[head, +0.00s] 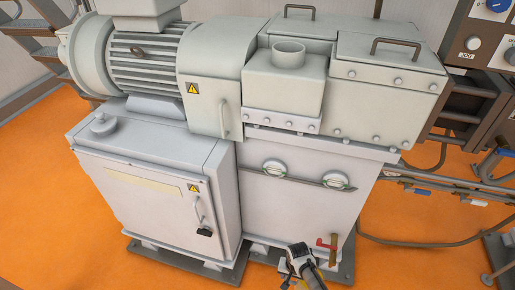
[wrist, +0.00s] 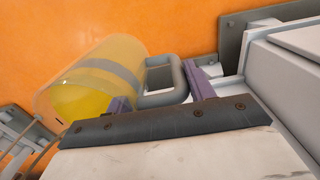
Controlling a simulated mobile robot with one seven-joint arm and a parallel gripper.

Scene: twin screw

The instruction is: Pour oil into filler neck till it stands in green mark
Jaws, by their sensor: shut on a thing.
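In the wrist view my gripper (wrist: 160,94) is shut on the handle (wrist: 148,99) of a clear jug (wrist: 110,62). The jug leans over in this view and holds yellow oil (wrist: 85,98). In the head view my gripper (head: 300,258) is low at the front of the grey machine; the jug cannot be made out there. A round open neck (head: 289,48) stands on top of the machine, and a capped round fitting (head: 103,124) sits on the left cabinet. Which is the filler neck is unclear. Two round sight glasses (head: 275,167) (head: 336,180) have greenish rims; their levels are too small to read.
A red-handled valve (head: 327,243) sticks out beside my gripper at the machine's lower front. The motor (head: 145,58) and handled covers (head: 390,65) flank the neck. Pipes (head: 430,190) and a control panel (head: 485,40) stand right.

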